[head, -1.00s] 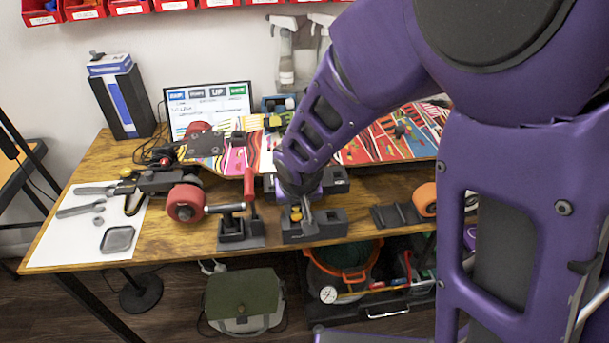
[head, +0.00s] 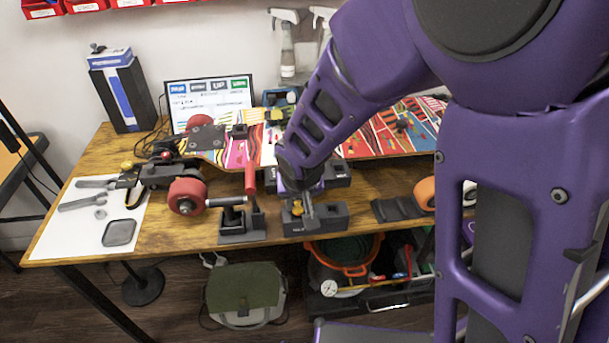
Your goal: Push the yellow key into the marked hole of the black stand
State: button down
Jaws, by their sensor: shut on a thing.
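The black stand (head: 334,217) is a low block near the front edge of the wooden table. My gripper (head: 304,211) points down at the left part of the stand. It is shut on the yellow key (head: 297,208), of which a small yellow part shows beside the fingers. The key's lower end and the marked hole are hidden, so I cannot tell how deep the key sits or whether it is in the hole.
A black clamp with a red handle (head: 250,178) stands just left of the stand. A skateboard deck (head: 375,137) lies behind, with a red wheel (head: 187,196) at left. An orange wheel (head: 425,193) and a black holder (head: 396,210) are at right.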

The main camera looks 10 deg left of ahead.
jog(key=shift+f, duration=0.45)
dwell(0.4)
jog(key=shift+c, duration=1.4)
grip_release()
jog(key=shift+r, duration=0.2)
jog(key=shift+r+p, duration=0.85)
jog(key=shift+r, duration=0.5)
jog(key=shift+r, duration=0.15)
jog(key=shift+r+p, duration=1.9)
jog(key=shift+r, duration=0.95)
